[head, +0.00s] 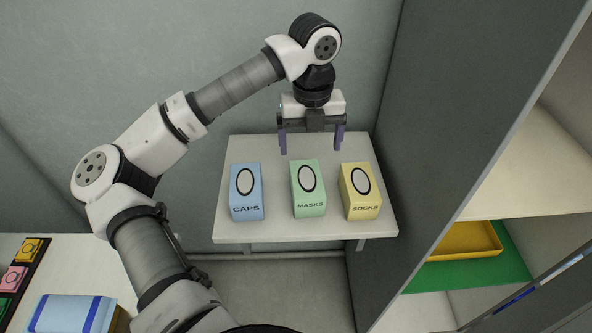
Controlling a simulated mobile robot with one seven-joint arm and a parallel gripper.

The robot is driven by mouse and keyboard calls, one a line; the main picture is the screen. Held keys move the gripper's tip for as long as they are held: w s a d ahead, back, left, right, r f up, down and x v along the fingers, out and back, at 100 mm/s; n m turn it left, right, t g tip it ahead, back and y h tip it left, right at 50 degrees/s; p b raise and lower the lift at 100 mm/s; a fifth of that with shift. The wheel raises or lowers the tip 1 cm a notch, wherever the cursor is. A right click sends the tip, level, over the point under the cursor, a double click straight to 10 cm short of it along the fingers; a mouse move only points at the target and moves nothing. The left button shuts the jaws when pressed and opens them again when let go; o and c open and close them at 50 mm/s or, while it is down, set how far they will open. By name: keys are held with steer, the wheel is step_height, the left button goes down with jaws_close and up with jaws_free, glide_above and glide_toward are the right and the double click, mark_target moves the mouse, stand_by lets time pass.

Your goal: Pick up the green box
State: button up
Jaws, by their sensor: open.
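The green box (309,196), labelled MASKS, stands in the middle of a small white shelf (290,234). A blue box (246,194) labelled CAPS stands to its left and a yellow box (360,194) labelled SOCKS to its right. All three have a pale oval outlined in black. My gripper (312,146) is open and empty, pointing down with its two purple fingers spread. In the picture it is just above and slightly behind the green box, apart from it. Its exact height over the shelf is hard to tell.
Narrow gaps separate the boxes. A grey panel (440,120) rises close on the right, with a yellow tray (468,241) on a green surface beyond it. A wall is behind.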

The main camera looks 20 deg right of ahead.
mark_target(307, 178)
steer(key=shift+w+a+f, duration=0.15)
steer(key=shift+w+f, duration=0.25)
steer(key=shift+f, duration=0.25)
steer(key=f, duration=0.2)
steer(key=f+p, duration=0.1)
steer(key=f, duration=0.1)
steer(key=f+p, duration=0.1)
steer(key=f, duration=0.2)
steer(key=shift+s+f, duration=0.1)
steer(key=shift+s, duration=0.15)
steer(key=shift+s+a+f+p, duration=0.15)
steer(key=shift+f+p, duration=1.05)
steer(key=shift+f, duration=1.45)
steer(key=shift+c, duration=0.4)
steer(key=c, duration=1)
